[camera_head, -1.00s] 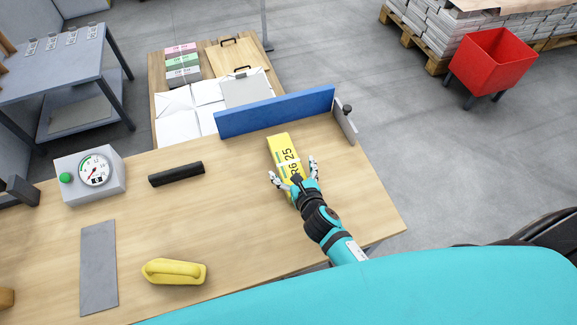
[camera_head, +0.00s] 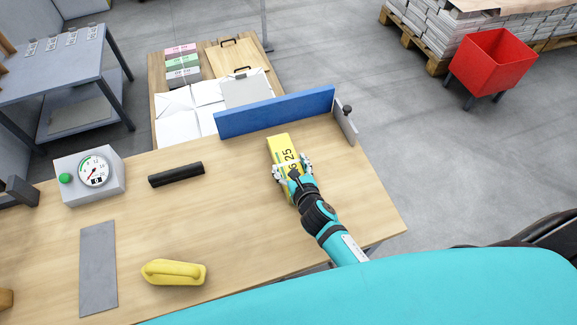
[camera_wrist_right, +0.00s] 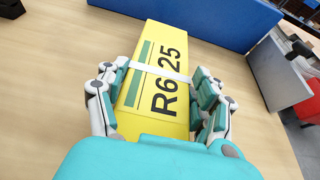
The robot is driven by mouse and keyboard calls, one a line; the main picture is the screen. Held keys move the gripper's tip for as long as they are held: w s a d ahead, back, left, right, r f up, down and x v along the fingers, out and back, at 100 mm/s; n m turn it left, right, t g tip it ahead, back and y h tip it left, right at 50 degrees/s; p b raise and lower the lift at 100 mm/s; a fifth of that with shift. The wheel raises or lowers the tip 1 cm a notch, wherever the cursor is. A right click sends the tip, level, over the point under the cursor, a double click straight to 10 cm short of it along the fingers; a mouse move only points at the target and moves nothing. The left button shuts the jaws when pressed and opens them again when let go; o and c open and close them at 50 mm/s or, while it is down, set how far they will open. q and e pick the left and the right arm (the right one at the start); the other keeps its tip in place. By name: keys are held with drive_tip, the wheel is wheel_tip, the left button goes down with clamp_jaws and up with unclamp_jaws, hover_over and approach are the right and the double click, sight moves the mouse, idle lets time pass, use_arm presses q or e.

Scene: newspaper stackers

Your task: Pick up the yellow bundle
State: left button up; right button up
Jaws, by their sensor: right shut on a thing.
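The yellow bundle (camera_head: 280,148) lies on the wooden table (camera_head: 225,205), in front of the blue fence. It is a long block with a white strap and black marking reading "R6 25" in the right wrist view (camera_wrist_right: 168,45). My right gripper (camera_head: 292,170) is shut on the bundle, with fingers on both long sides. In the right wrist view the fingers of the gripper (camera_wrist_right: 160,100) press against both sides, and the palm hides the bundle's near end. The bundle appears to rest on the table. My left gripper is not in view.
A blue fence (camera_head: 275,110) with a grey end plate (camera_head: 344,128) stands just beyond the bundle. A black bar (camera_head: 176,174), a dial gauge box (camera_head: 92,176), a grey plate (camera_head: 98,268) and a yellow handled tool (camera_head: 174,272) lie to the left. Table between is clear.

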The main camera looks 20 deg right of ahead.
sight(291, 167)
drive_tip(key=shift+c, duration=0.7)
drive_tip(key=shift+r, duration=0.25)
wheel_tip(291, 167, up, 8)
drive_tip(key=p, duration=0.3)
drive_tip(key=shift+w+r, duration=0.1)
drive_tip(key=shift+r, duration=0.75)
drive_tip(key=shift+d+f, duration=0.1)
